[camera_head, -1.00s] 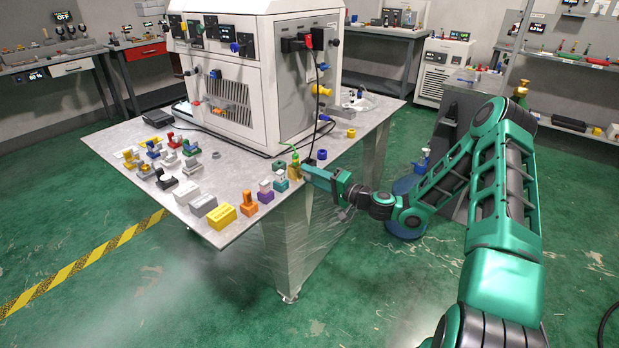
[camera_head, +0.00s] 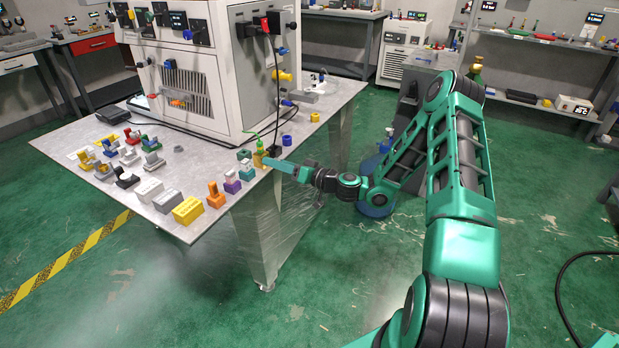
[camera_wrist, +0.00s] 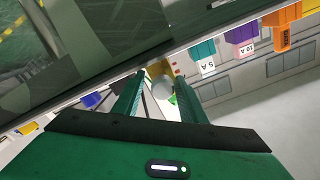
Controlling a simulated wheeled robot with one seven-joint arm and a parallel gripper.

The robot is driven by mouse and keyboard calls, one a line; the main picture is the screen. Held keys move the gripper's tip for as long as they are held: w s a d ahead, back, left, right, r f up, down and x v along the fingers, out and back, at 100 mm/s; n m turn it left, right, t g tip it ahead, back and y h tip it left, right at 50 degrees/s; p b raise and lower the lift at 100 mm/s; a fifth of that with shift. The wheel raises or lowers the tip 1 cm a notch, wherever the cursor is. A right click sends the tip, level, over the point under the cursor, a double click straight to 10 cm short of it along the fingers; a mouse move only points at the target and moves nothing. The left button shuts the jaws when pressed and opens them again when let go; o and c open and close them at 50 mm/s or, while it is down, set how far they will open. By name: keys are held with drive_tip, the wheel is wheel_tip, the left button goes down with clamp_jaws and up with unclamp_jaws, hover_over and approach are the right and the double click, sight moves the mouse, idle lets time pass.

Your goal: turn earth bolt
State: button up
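The yellow earth terminal block (camera_head: 258,157), with a green cable on top, stands at the right edge of the metal table (camera_head: 215,222). My gripper (camera_head: 268,163) reaches in from the right, close beside it. In the wrist view my gripper's two green fingers (camera_wrist: 160,82) are apart. A round grey end, apparently the bolt (camera_wrist: 162,89), shows between them with a narrow gap on each side. Yellow block surface (camera_wrist: 154,70) shows just behind it. I cannot tell whether either finger touches the bolt.
The white machine cabinet (camera_head: 225,75) stands on the table behind. Teal (camera_head: 245,166), purple (camera_head: 232,182) and orange (camera_head: 215,195) blocks line the front edge near my gripper.

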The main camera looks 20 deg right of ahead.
drive_tip(key=n, duration=0.5)
drive_tip(key=shift+a+r+n, duration=0.1)
drive_tip(key=shift+n, duration=0.3)
drive_tip(key=s+d+n, duration=0.7)
drive_tip(key=s+n, duration=0.3)
drive_tip(key=n, duration=0.8)
drive_tip(key=shift+s+d, duration=0.25)
drive_tip(key=shift+s, duration=0.1)
idle(3.0)
drive_tip(key=shift+f, duration=0.2)
